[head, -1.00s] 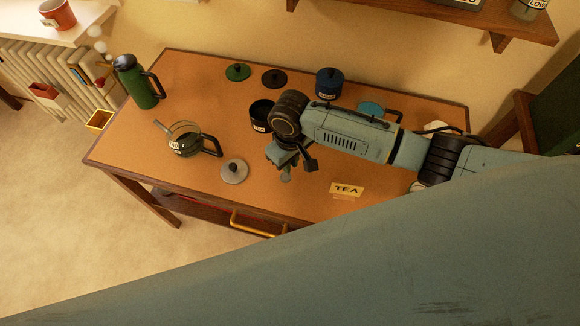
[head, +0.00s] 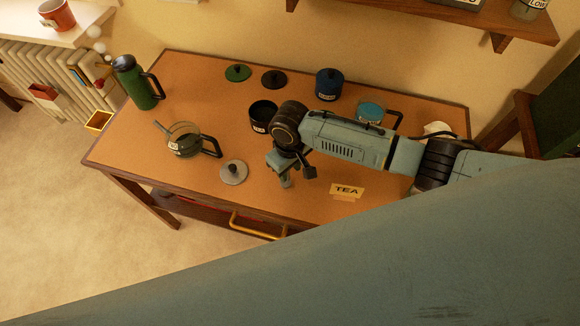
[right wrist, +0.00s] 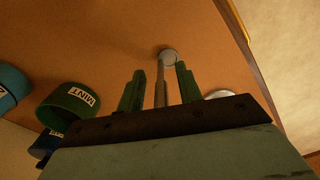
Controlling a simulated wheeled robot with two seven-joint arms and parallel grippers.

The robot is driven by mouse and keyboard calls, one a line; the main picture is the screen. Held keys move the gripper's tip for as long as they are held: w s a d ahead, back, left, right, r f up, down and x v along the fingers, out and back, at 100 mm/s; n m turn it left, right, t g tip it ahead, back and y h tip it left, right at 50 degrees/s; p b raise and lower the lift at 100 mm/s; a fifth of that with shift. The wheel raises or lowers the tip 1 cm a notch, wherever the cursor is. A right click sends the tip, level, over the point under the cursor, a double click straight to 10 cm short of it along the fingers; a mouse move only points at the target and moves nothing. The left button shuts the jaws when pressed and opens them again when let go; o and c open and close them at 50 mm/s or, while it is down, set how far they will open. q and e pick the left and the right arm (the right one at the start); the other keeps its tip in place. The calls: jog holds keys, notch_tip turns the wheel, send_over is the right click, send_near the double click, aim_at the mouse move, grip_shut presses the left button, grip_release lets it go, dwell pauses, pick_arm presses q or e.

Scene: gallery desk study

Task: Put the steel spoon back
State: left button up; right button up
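In the right wrist view, the steel spoon's slim handle (right wrist: 161,88) runs between the two green fingers of my right gripper (right wrist: 160,87). Its round end (right wrist: 168,55) shows just past the fingertips, over the orange-brown desk top. A gap shows on each side of the handle, so the gripper is open. Whether the handle is at fingertip depth or below it, I cannot tell. In the head view, my right gripper (head: 285,180) points down over the middle of the desk (head: 225,205), right of the grey lid. The spoon cannot be made out there. My left gripper is out of view.
A glass teapot (head: 186,144), a grey lid (head: 233,172) and a black pot (head: 263,116) stand left of my arm. A blue canister (head: 328,84), a teal one (head: 370,111) and a TEA sign (head: 347,190) are near it. A green MINT canister (right wrist: 68,105) shows in the wrist view.

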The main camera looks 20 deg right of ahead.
jog(key=shift+r, duration=0.1)
notch_tip(320, 180, up, 12)
jog(key=shift+r+p, duration=0.1)
jog(key=shift+p, duration=0.8)
